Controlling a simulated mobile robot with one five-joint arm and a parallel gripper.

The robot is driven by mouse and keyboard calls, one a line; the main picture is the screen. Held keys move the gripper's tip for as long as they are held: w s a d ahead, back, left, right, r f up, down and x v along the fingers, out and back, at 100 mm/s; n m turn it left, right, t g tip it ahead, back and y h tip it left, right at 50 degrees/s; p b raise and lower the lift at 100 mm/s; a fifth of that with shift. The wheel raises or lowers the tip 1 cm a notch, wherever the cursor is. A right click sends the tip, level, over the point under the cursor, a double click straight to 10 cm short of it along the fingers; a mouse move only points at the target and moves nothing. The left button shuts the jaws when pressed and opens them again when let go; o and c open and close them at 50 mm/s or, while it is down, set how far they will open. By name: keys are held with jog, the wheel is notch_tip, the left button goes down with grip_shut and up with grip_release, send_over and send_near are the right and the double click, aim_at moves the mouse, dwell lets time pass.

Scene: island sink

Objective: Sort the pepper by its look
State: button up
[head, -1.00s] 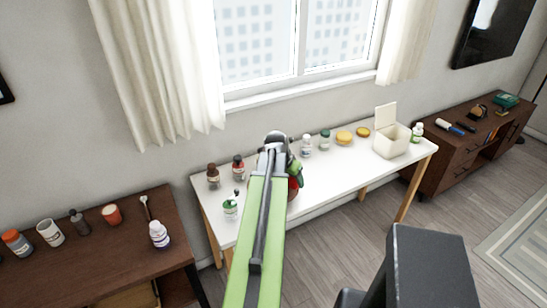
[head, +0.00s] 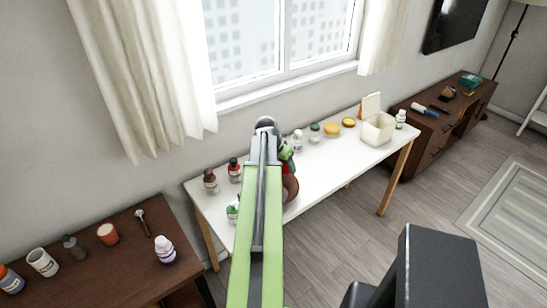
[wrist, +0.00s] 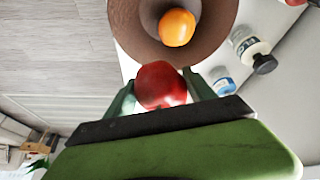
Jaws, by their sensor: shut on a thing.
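A round, glossy red pepper (wrist: 161,86) sits between the green fingers of my gripper (wrist: 160,92) in the wrist view. The fingers are shut on its sides. A brown bowl (wrist: 135,35) lies just beyond it, with an orange round item (wrist: 177,27) inside. The red pepper appears near the bowl's rim; I cannot tell whether they touch. In the head view, my gripper (head: 286,155) is over the white table, and my arm hides much of the bowl (head: 291,188) and most of the pepper.
The white table (head: 325,170) holds brown bottles (head: 210,181), clear jars (head: 298,141), yellow items (head: 332,129) and an open cream box (head: 378,130). A dark cabinet with jars and bottles stands left; another (head: 445,125) stands right. Bare table lies right of my arm.

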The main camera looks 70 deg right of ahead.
jog(key=w+r, duration=0.1)
jog(key=w, duration=0.3)
notch_tip(320, 180, down, 6)
jog(key=b, duration=0.6)
jog(key=shift+a, duration=0.1)
jog(key=shift+r, duration=0.1)
jog(key=o, duration=1.6)
jog(key=shift+c, duration=0.2)
jog(key=p+v, duration=1.6)
jog(key=v, duration=0.1)
jog(key=shift+r, duration=0.2)
